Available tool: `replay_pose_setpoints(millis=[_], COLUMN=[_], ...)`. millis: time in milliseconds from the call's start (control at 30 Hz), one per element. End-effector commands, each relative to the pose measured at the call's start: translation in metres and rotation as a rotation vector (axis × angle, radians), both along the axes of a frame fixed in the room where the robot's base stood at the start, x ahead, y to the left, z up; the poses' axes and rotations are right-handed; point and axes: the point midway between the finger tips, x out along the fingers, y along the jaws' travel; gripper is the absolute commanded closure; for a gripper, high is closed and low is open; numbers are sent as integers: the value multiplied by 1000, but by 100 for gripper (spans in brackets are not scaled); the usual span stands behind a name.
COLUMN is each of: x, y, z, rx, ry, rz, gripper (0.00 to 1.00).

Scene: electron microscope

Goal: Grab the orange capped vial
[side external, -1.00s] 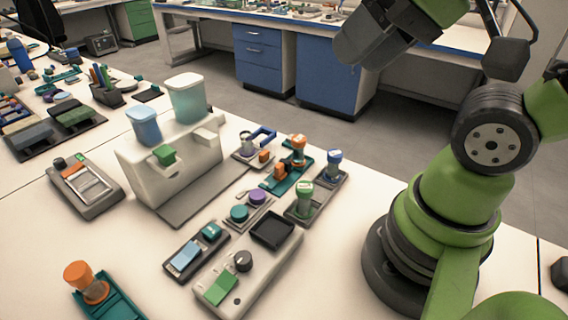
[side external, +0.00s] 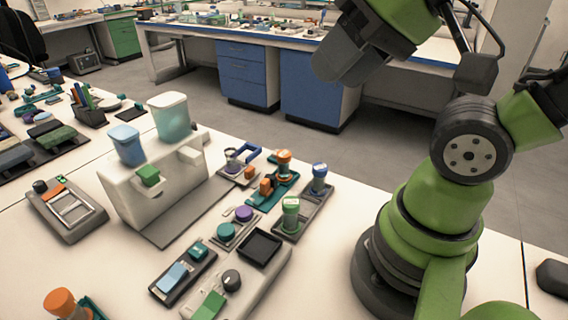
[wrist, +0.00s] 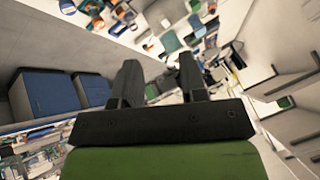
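Two orange-capped vials show in the side view. One (side external: 62,304) is at the lower left, tilted, by a teal holder (side external: 95,308), and partly cut off by the bottom edge. The other (side external: 283,162) stands in a teal rack (side external: 262,198) on the bench, right of the white instrument. My gripper's two dark fingers (wrist: 160,62) are apart in the wrist view, with nothing held between them. My wrist is raised at the top of the side view, well above the bench and apart from both vials; the fingertips are not clear there.
A white instrument (side external: 150,195) with a blue and a clear container stands left of the rack. A green-capped vial (side external: 290,212) and a blue-capped vial (side external: 319,175) stand close by the rack. A control box (side external: 262,275) lies in front. Bare bench (side external: 110,275) lies at the left front.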

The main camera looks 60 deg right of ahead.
Motion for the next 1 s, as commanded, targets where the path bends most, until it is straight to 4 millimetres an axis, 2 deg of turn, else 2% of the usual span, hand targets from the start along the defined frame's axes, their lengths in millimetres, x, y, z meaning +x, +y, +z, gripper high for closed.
replay_pose_setpoints(millis=[267,400,700,867,1000], x=[0,0,3,27,65], y=[0,0,-1,-11,-30], z=[0,0,0,-2,-14], rx=[0,0,9,89,205], ry=[0,0,12,110,245], rz=[0,0,-21,-209,-519], gripper=[61,35,35,35,35])
